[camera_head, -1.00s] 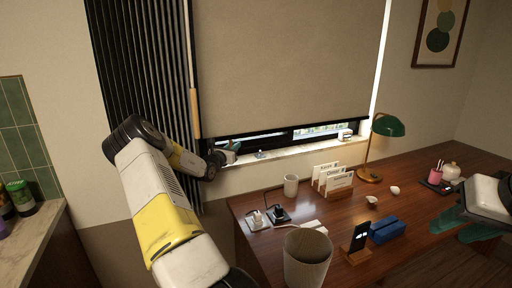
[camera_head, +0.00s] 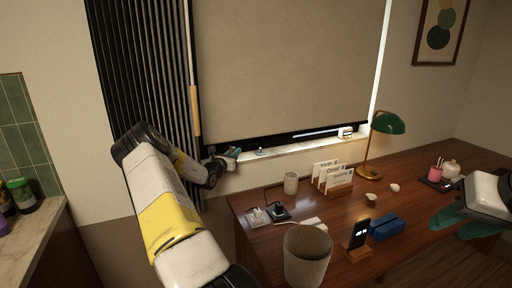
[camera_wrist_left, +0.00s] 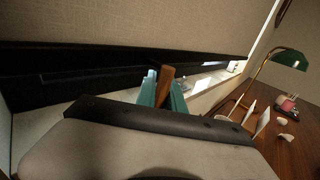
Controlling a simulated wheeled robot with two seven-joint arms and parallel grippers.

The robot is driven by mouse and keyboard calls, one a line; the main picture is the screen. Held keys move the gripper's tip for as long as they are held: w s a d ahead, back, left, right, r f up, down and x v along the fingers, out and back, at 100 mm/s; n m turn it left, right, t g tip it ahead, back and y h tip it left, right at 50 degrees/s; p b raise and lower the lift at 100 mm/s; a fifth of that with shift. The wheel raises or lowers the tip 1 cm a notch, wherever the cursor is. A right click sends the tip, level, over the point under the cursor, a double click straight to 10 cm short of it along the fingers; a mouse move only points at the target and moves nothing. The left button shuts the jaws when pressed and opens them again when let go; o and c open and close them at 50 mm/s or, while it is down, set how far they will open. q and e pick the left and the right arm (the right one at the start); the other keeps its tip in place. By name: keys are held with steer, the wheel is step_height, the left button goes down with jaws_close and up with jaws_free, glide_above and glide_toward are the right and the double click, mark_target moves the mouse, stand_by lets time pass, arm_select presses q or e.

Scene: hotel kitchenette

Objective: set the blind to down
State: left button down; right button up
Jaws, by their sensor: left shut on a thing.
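The beige blind (camera_head: 290,70) covers nearly all of the window, and its dark bottom edge hangs just above the sill (camera_head: 270,152). A thin bright slit remains near the right end. My left gripper (camera_head: 231,157) is at the lower left of the blind, close to the sill. In the left wrist view its teal fingers (camera_wrist_left: 162,92) are shut on a small brown wooden tab (camera_wrist_left: 166,80) in front of the blind's dark bottom bar (camera_wrist_left: 110,62). My right gripper (camera_head: 482,226) is at the right edge over the desk; its finger gap is unclear.
Dark vertical slats (camera_head: 145,75) and a wand with a wooden handle (camera_head: 194,110) hang left of the blind.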

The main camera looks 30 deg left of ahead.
arm_select(q)
steer(key=c, duration=1.4)
jaws_free()
steer(key=shift+f, duration=0.4)
steer(key=shift+c, duration=0.2)
steer(key=shift+r, duration=0.15)
steer(key=s, duration=0.8)
steer(key=shift+d, duration=0.2)
